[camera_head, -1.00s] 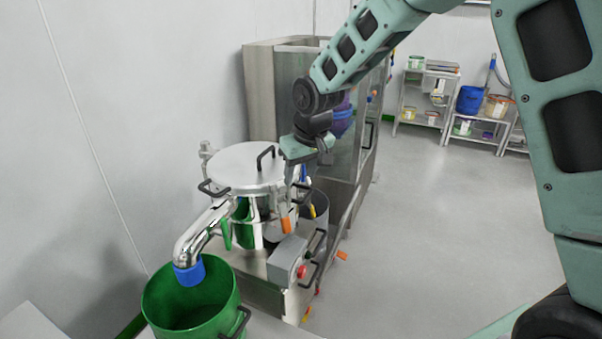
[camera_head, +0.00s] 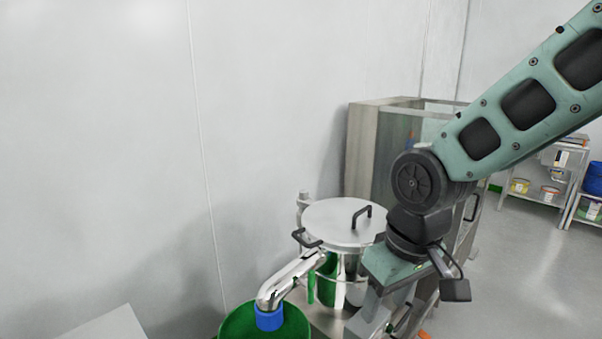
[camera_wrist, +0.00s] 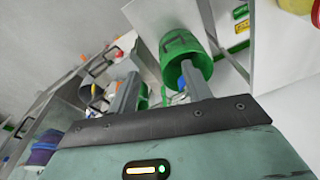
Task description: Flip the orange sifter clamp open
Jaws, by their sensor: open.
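The steel sifter (camera_head: 342,226) stands against the wall, with a round lid and black handles. A bent steel spout (camera_head: 287,279) with a blue end points into a green bucket (camera_head: 235,325). My gripper (camera_wrist: 158,78) is open, its two grey fingers apart with nothing seen held between them. In the head view it hangs in front of the sifter's right side and hides part of it. I cannot make out the orange clamp in the head view; it is probably behind my gripper. The wrist view shows the green bucket (camera_wrist: 186,58) beyond the fingers and small orange bits that I cannot identify.
A tall steel and glass cabinet (camera_head: 372,150) stands behind the sifter. Shelves with tubs (camera_head: 548,180) are at the far right. A pale flat surface (camera_head: 105,328) is at the lower left. Open floor (camera_head: 505,290) lies to the right.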

